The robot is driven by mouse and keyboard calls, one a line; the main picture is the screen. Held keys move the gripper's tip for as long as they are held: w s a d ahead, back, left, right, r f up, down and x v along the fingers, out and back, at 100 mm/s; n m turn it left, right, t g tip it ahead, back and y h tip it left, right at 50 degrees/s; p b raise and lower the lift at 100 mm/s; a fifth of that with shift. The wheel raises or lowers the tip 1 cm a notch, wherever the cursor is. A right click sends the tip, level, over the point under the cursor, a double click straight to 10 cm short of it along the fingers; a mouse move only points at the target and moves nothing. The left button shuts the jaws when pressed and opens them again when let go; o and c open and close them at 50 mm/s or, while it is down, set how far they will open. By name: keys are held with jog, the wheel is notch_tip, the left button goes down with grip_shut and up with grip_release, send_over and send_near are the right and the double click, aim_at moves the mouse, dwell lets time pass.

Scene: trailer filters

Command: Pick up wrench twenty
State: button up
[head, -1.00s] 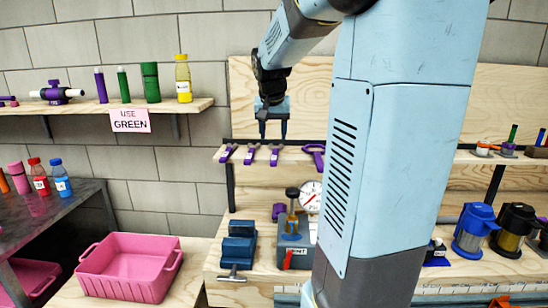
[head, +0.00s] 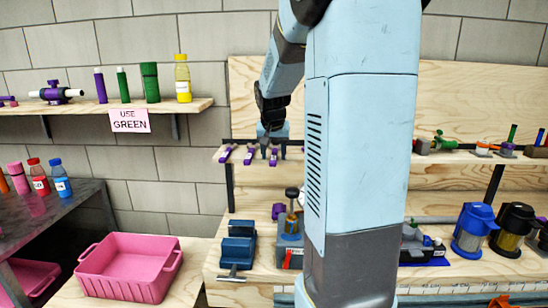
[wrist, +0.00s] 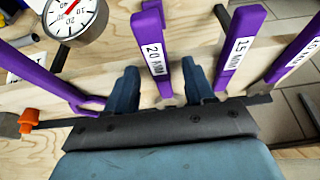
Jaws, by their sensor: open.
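Wrench twenty (wrist: 150,40) is a purple wrench with a white "20 MM" label in the wrist view. In the head view it appears to be the purple wrench (head: 273,158) right under my gripper (head: 272,148), at the shelf's front edge. My gripper (wrist: 159,72) is open, with one finger on each side of the wrench. A gap shows between the wrench and each finger. Wrench fifteen (wrist: 236,45), labelled "15 MM", stands just beyond the right finger. Another labelled purple wrench (wrist: 295,50) is farther right.
A larger purple tool (wrist: 40,75) is left of my gripper, and a round dial gauge (wrist: 75,15) is beyond it. A dark rail (wrist: 60,123) runs along the shelf. In the head view, a blue vise (head: 238,246) and a pink bin (head: 128,295) are lower down.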

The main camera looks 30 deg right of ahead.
jog(key=shift+f, duration=0.25)
jog(key=shift+c, duration=0.2)
grip_shut()
dwell(0.5)
